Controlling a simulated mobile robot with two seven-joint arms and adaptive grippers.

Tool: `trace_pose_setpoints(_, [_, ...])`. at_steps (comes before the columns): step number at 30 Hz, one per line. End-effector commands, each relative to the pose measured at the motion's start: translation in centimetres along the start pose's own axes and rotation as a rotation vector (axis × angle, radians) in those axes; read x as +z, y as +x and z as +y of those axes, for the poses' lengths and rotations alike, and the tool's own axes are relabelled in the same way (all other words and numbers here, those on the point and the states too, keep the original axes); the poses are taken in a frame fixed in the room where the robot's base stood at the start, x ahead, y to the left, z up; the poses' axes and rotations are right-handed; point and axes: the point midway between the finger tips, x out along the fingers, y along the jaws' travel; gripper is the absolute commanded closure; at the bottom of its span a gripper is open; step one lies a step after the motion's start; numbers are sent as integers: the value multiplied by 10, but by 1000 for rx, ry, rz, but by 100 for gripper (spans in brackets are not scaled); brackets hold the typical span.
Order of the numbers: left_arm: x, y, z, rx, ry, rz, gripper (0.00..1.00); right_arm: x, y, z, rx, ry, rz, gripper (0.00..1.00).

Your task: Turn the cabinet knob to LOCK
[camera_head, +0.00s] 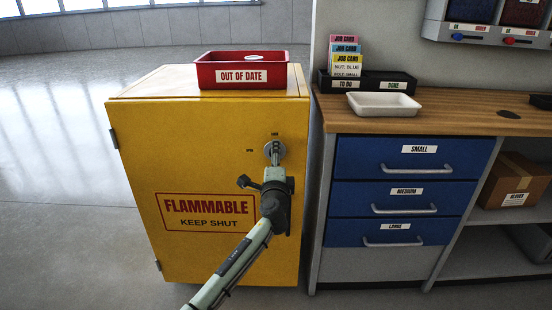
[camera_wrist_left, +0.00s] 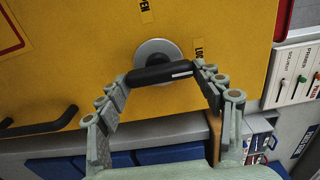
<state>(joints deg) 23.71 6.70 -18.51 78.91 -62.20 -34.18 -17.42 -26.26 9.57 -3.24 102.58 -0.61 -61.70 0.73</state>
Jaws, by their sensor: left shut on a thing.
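The yellow flammables cabinet (camera_head: 180,140) stands at the left-centre, its door shut. Its knob has a round grey plate (camera_head: 268,149), which also shows in the left wrist view (camera_wrist_left: 150,50), and a black bar handle (camera_wrist_left: 155,75) with a white pointer line at one end. The pointer end is turned toward the LOCK label (camera_wrist_left: 198,50), close beside it. The OPEN label (camera_wrist_left: 147,12) lies about a quarter turn away. My left gripper (camera_head: 275,158) is shut on the bar, one finger at each end (camera_wrist_left: 162,78). My right gripper is not in view.
A red OUT OF DATE tray (camera_head: 242,78) stands on the cabinet. A black door handle (camera_wrist_left: 40,125) is below the knob. To the right stands a workbench (camera_head: 440,118) with blue drawers (camera_head: 400,158), a white tray (camera_head: 383,106) and a job card holder. Open floor lies left.

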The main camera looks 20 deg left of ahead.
Motion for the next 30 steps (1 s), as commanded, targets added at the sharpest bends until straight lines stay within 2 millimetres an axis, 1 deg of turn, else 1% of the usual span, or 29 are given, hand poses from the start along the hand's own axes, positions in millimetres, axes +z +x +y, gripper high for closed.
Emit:
trace_pose_setpoints(13, [0, 0, 0, -1, 16, -1, 62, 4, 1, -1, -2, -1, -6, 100])
trace_pose_setpoints(14, [0, 0, 0, -1, 16, -1, 32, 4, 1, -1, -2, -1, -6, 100])
trace_pose_setpoints(18, [0, 0, 0, -1, 15, 0, 15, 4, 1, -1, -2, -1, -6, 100])
trace_pose_setpoints(19, [0, 0, 0, -1, 15, 0, 12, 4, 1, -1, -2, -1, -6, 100])
trace_pose_setpoints(27, [0, 0, 0, 0, 12, 0, 12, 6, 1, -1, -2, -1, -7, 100])
trace_pose_setpoints(30, [0, -4, 1, 1, 12, 0, 12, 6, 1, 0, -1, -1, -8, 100])
